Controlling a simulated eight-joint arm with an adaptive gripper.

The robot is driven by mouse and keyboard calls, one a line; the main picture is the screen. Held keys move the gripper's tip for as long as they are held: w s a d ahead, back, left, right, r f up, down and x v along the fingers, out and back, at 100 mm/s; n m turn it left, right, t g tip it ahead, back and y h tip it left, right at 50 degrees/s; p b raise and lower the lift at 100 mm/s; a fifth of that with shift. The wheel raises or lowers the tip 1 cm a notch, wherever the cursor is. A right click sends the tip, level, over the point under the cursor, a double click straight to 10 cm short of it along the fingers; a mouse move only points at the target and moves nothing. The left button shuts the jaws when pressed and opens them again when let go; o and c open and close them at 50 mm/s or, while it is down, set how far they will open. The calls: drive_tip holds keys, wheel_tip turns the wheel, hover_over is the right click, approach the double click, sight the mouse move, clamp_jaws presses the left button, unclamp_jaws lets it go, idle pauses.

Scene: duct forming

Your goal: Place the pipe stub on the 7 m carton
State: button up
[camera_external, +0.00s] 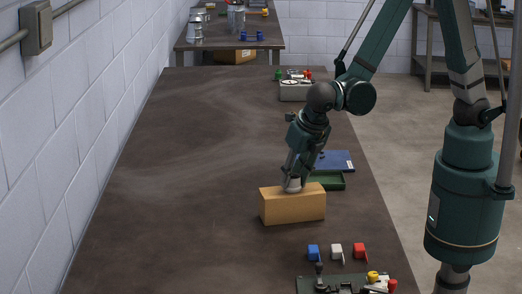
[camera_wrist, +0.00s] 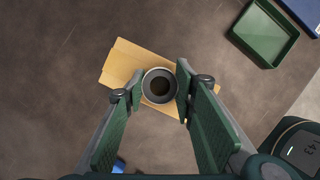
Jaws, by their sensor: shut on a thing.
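The pipe stub (camera_wrist: 159,86) is a short grey ring with a dark opening, seen from above in the wrist view. My gripper (camera_wrist: 159,92) is shut on it, with one green finger on each side. In the external view the pipe stub (camera_external: 292,185) shows between the fingertips of my gripper (camera_external: 294,180). The tan carton (camera_external: 292,207) is directly beneath it, and also shows in the wrist view (camera_wrist: 122,62). The stub's lower end is at the carton's top, upright; I cannot tell whether it rests there. No label is readable on the carton.
A green tray (camera_external: 328,181) and a blue flat item (camera_external: 335,161) lie behind the carton at right. Blue, white and red small parts (camera_external: 336,252) lie in front, near a dark fixture (camera_external: 345,284). The left side of the bench (camera_external: 170,190) is clear.

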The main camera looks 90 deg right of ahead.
drive_tip(key=shift+f, duration=0.15)
drive_tip(key=o, duration=0.9)
drive_tip(key=shift+r, duration=0.25)
drive_tip(key=shift+p+v, duration=0.55)
drive_tip(key=shift+v, duration=5.4)
drive_tip(key=s+d+r+m+t+y, duration=0.1)
drive_tip(key=s+d+r+m, duration=0.3)
drive_tip(key=m, duration=0.4)
drive_tip(key=s+d+r+m+t+y, duration=0.1)
drive_tip(key=s+d+r+m+t, duration=0.1)
drive_tip(key=s+d+r+m, duration=0.2)
drive_tip(key=s+d+r+m+t+y, duration=0.1)
drive_tip(key=s+d+r+m, duration=0.3)
drive_tip(key=s+m, duration=0.5)
drive_tip(key=shift+d+r+m+t+y, duration=0.2)
drive_tip(key=shift+d+m, duration=0.45)
drive_tip(key=shift+m, duration=0.4)
drive_tip(key=shift+d+r+m+t+y, duration=0.1)
drive_tip(key=shift+d+r+m, duration=0.1)
drive_tip(key=shift+d+m, duration=0.65)
